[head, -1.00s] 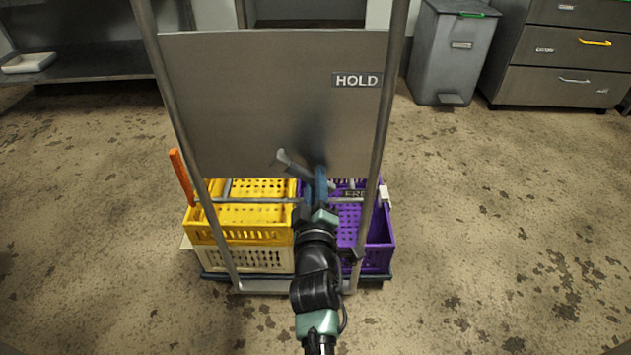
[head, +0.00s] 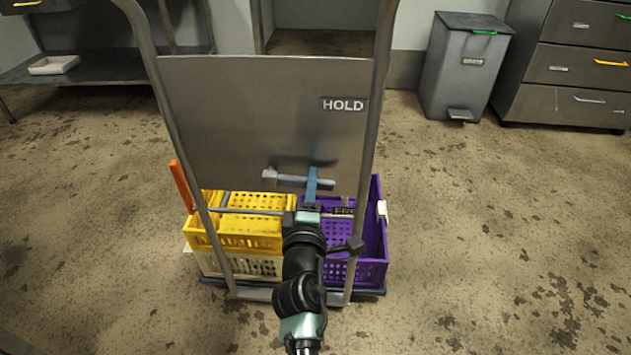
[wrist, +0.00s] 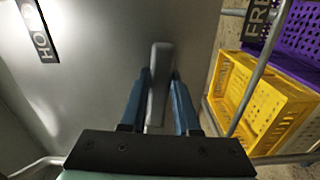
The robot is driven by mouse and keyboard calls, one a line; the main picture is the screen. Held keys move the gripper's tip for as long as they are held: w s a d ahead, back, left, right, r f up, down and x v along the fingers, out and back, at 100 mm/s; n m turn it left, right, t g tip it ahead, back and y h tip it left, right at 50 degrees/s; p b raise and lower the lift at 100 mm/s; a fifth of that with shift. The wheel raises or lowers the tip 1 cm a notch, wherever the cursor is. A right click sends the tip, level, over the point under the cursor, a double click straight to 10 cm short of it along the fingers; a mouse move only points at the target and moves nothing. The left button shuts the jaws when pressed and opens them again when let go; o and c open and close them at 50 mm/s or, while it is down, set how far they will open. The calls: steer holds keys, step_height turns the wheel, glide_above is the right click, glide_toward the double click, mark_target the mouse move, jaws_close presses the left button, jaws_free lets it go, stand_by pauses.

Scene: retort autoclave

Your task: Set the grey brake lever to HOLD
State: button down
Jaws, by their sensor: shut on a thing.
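The grey brake lever (head: 290,179) is on the lower part of a cart's grey panel (head: 255,115). It lies almost level, slightly lower at the right, between the HOLD label (head: 343,104) above and the FREE label (head: 344,211) below. My gripper (head: 312,180) has its blue fingers on the lever's right part. In the wrist view the lever (wrist: 160,85) lies between both fingers (wrist: 157,95), which are closed on it. There the HOLD label (wrist: 40,32) is at upper left and the FREE label (wrist: 257,17) at upper right. My gripper partly hides FREE in the head view.
Yellow crates (head: 240,240) and a purple crate (head: 368,272) sit on the cart behind its tubular frame (head: 368,150). An orange bar (head: 182,187) stands at left. A grey bin (head: 465,75) and drawers (head: 575,70) are at back right. Floor around is clear.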

mark_target(298, 144)
step_height(298, 144, up, 3)
steer(key=n+p, duration=0.2)
steer(key=p, duration=0.1)
steer(key=shift+a+f+n, duration=0.1)
steer(key=shift+n, duration=0.3)
steer(key=r+n+p, duration=0.1)
steer(key=n+p, duration=0.1)
steer(key=shift+a+r+n, duration=0.25)
steer(key=shift+r+n, duration=0.15)
steer(key=n+p, duration=0.1)
steer(key=a+r+n+p, duration=0.1)
steer(key=n, duration=0.1)
steer(key=shift+r, duration=0.3)
steer(key=shift+a+r+n+p, duration=0.35)
steer(key=shift+a+n+p, duration=0.25)
steer(key=shift+n, duration=0.3)
steer(key=c, duration=0.7)
jaws_free()
steer(key=shift+o, duration=0.3)
